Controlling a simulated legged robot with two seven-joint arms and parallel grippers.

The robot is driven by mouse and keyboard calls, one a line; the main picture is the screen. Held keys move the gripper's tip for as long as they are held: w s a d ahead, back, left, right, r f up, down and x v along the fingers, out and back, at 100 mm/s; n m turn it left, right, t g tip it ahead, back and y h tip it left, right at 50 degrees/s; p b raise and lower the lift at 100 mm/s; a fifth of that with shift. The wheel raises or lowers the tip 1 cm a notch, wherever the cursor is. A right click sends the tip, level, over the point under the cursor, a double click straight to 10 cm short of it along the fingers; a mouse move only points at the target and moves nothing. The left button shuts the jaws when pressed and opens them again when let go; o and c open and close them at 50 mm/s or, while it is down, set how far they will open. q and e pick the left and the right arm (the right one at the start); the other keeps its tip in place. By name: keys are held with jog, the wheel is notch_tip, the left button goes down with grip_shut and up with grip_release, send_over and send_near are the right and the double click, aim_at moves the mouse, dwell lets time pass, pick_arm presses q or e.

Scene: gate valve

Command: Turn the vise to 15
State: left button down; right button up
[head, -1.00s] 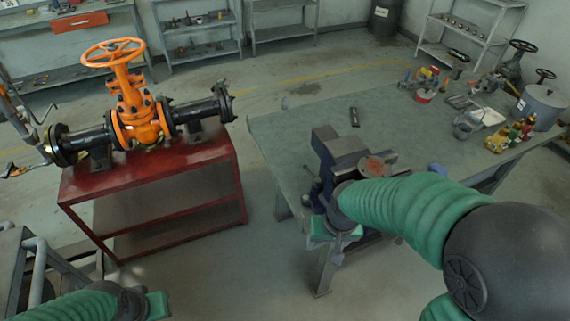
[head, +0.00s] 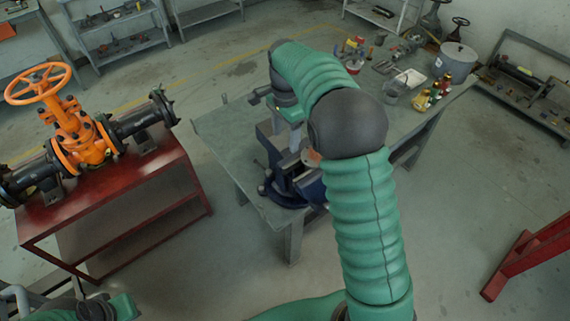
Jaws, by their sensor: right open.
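The dark blue vise (head: 283,190) is mounted at the near edge of the workbench (head: 225,135). My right forearm and elbow hide part of its top and right side. My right arm reaches up over the bench and bends down behind the vise. My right gripper (head: 258,96) points left above the bench, beyond the vise and apart from it. It is open and looks empty. My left gripper (head: 98,308) is at the bottom left edge, far from the vise, and its jaws cannot be made out.
An orange gate valve (head: 80,135) on black pipe stands on a red table (head: 110,205) at the left. The bench's far right holds a grey pot (head: 455,60), bottles (head: 430,98) and small tools. A red stand (head: 525,258) is at the right. The floor between the tables is clear.

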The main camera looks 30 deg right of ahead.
aim_at(283, 163)
jog(key=f, duration=0.2)
jog(key=f+p, duration=0.1)
jog(key=f, duration=0.2)
jog(key=a+f, duration=0.1)
jog(key=f, duration=0.2)
jog(key=shift+s+a+f, duration=0.1)
jog(key=shift+f, duration=0.1)
jog(key=f, duration=0.2)
jog(key=f+p, duration=0.1)
jog(key=f, duration=0.3)
jog(key=shift+d+f, duration=0.2)
jog(key=shift+d, duration=0.15)
jog(key=shift+d+f, duration=0.1)
jog(key=shift+f, duration=0.25)
jog(key=shift+c, duration=0.3)
jog(key=shift+a+r, duration=0.1)
jog(key=shift+a, duration=0.2)
jog(key=c, duration=0.5)
pick_arm(q)
jog(key=shift+s+a+r, duration=0.1)
jog(key=shift+a+r, duration=0.1)
jog(key=shift+r, duration=0.4)
jog(key=shift+a+r, duration=0.2)
jog(key=shift+r, duration=0.35)
pick_arm(e)
jog(key=shift+d, duration=0.1)
grip_shut()
